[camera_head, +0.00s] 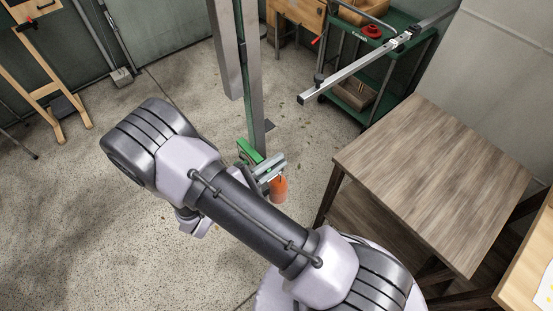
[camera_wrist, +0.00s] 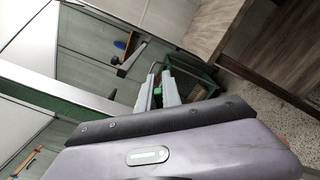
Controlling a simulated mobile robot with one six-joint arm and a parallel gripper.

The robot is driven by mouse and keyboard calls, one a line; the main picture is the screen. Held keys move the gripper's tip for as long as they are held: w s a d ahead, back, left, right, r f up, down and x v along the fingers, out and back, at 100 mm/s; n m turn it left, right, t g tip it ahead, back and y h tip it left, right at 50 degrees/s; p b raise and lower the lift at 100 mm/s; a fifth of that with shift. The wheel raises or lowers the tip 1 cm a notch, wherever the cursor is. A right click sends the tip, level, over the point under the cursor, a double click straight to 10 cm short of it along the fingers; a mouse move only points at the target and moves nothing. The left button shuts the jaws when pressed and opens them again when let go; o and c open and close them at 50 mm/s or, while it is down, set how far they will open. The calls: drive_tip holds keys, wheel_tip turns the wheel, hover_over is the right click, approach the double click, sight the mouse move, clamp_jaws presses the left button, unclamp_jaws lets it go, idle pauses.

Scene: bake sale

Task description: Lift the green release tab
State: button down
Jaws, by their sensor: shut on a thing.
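In the wrist view, the two pale grey fingers of my gripper (camera_wrist: 157,92) are shut on a small green piece, which I take as the green release tab (camera_wrist: 158,89). In the head view, a green part (camera_head: 248,151) sits at the lower part of an upright metal post (camera_head: 254,100). Pale metal parts and an orange cylinder (camera_head: 279,190) are just right of and below it. My arm crosses in front, so my fingers and their contact with the tab are largely hidden there.
A wooden table (camera_head: 435,175) stands at the right. A green cart (camera_head: 385,60) with a red object on it is behind. A horizontal metal bar (camera_head: 365,63) reaches across near the cart. A wooden easel (camera_head: 38,75) stands at the left. Speckled floor is clear at left.

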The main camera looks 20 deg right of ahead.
drive_tip(key=shift+r+n, duration=0.1)
drive_tip(key=shift+n, duration=0.3)
drive_tip(key=c, duration=1.5)
unclamp_jaws()
drive_tip(key=shift+a, duration=0.1)
drive_tip(key=p+v, duration=0.2)
drive_tip(key=v, duration=1.5)
drive_tip(key=shift+a+p, duration=0.1)
drive_tip(key=shift+p, duration=0.3)
drive_tip(key=shift+r, duration=0.1)
